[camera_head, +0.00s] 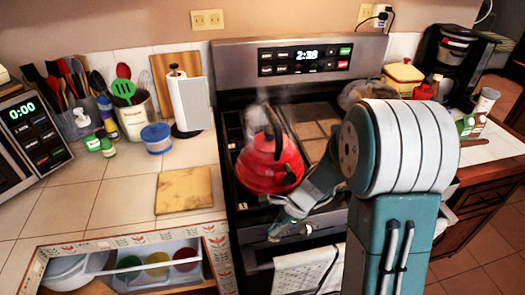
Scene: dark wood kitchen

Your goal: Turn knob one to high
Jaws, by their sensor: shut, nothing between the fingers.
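The stove (290,53) stands in the middle, with a dark cooktop and a front control panel (262,249). My arm reaches in from the right across the front of the stove. My gripper (275,236) is shut and empty at the left part of the front panel, close to the knobs. The knobs are small and partly covered by my gripper and arm, so I cannot tell knob one's setting or whether my fingers touch it. A red kettle (268,165) with a black handle sits on the left burners, just behind my gripper, with steam above it.
A towel (300,273) hangs on the oven door below the panel. A cutting board (184,190) lies on the left counter. A coffee maker (452,55) stands at the back right.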

